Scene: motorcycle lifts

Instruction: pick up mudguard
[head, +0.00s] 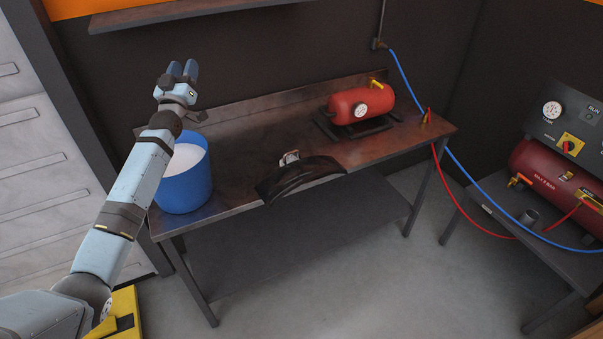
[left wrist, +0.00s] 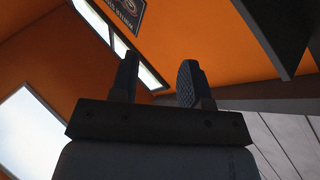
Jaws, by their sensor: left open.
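The mudguard (head: 300,178) is a dark curved piece at the front edge of the workbench (head: 238,150) in the head view. A small light-coloured part (head: 289,158) shows right behind it. My left gripper (head: 183,68) is raised above the back left of the bench, pointing up and well apart from the mudguard. In the left wrist view its two fingers (left wrist: 160,85) stand apart with nothing between them. The mudguard is not in the left wrist view. My right gripper is in neither view.
A blue bucket (head: 186,190) with whitish contents stands at the bench's left end, beside my left arm. A red tank (head: 361,104) with a gauge sits at the back right. A red hose (head: 462,212) and a blue hose (head: 412,88) run to the right. A shelf (head: 170,12) hangs above.

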